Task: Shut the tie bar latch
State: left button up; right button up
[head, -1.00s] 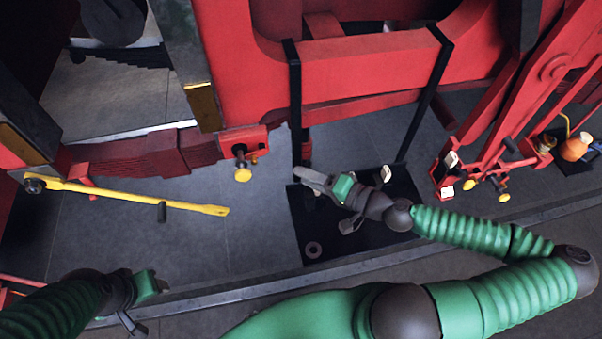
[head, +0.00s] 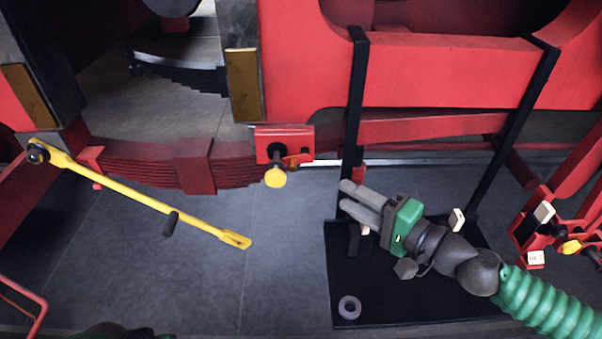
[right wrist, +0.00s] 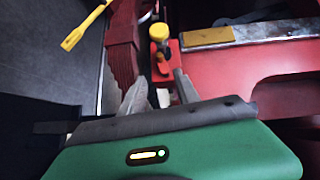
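The yellow tie bar (head: 140,197) slants down to the right from a dark pivot (head: 37,153) at the left. It has a black handle (head: 170,224) and a forked free end (head: 236,240). A red bracket (head: 283,141) with a yellow knob (head: 275,177), apparently the latch, sits at the right end of the leaf spring. The fork is below and apart from it. My right gripper (head: 346,198) is open and empty, right of and slightly below the knob. In the right wrist view, the knob (right wrist: 159,32) shows beyond the separated fingers (right wrist: 162,92). My left gripper's fingers are out of view.
A black stand with upright posts (head: 356,110) and a base plate (head: 400,310) lies around my right gripper. A ring (head: 349,307) lies on the plate. Red linkage (head: 560,215) stands at the right.

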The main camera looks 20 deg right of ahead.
aim_at(296, 163)
jog(key=p+x, duration=0.7)
jog(key=x, duration=0.7)
jog(key=shift+w, duration=0.15)
jog(key=shift+d, duration=0.1)
jog(key=shift+c, duration=0.8)
grip_shut()
